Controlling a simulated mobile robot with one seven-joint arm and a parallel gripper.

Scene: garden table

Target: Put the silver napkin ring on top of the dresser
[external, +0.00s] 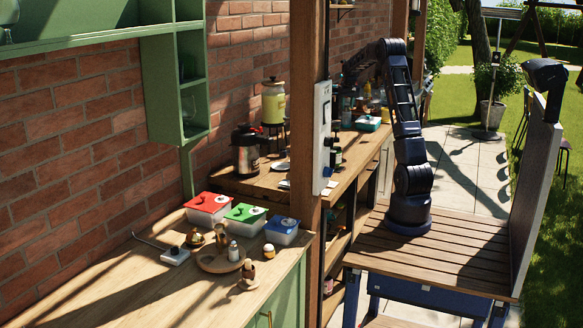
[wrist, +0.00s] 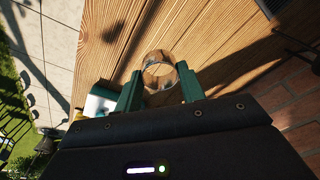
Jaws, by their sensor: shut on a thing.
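The napkin ring (wrist: 158,57), a shiny round band, sits between the two green fingers of my gripper (wrist: 158,80) in the wrist view. The fingers are shut on it, one at each side, with wood planks behind it; I cannot tell whether it touches them. In the external view my arm reaches back toward the far counter, and the ring cannot be made out there. The green dresser with a wooden top (external: 165,287) stands at the front left, apart from my arm.
The dresser top holds red (external: 208,203), green (external: 246,214) and blue (external: 282,230) lidded boxes and a round wooden tray (external: 213,266) with small items. Its front left is clear. A wooden post (external: 307,120) stands between dresser and far counter.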

